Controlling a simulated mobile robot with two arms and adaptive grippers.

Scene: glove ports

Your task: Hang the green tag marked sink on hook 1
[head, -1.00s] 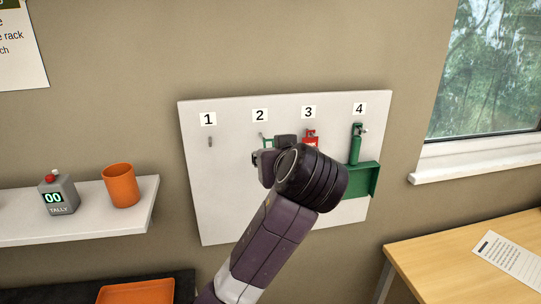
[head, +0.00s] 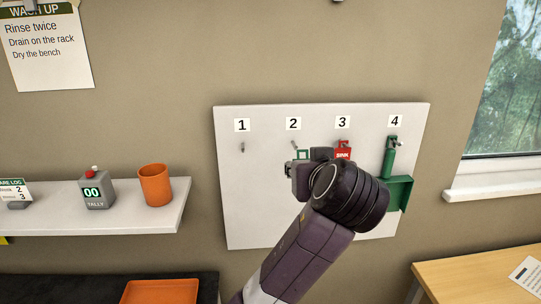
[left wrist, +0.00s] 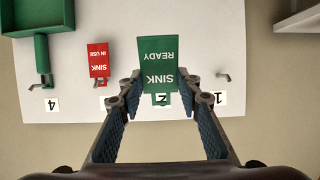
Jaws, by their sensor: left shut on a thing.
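The green tag (left wrist: 158,65) reads "SINK READY" and shows upside down in the left wrist view. My left gripper (left wrist: 160,88) is shut on it. In the head view my left gripper (head: 312,172) is before the board below number 2, and only the tag's top loop (head: 303,155) shows. The bare tip of hook 2 (head: 294,145) appears beside the loop, apart from it in the picture. Hook 1 (head: 242,148) is empty; it also shows in the left wrist view (left wrist: 224,76). My right gripper is not in view.
A red "SINK IN USE" tag (left wrist: 98,60) hangs on hook 3. A green scoop-like thing (head: 400,192) hangs on hook 4. The white board (head: 235,205) is clear around hook 1. Left of it, a shelf (head: 130,222) holds an orange cup (head: 155,185) and a tally counter (head: 94,190).

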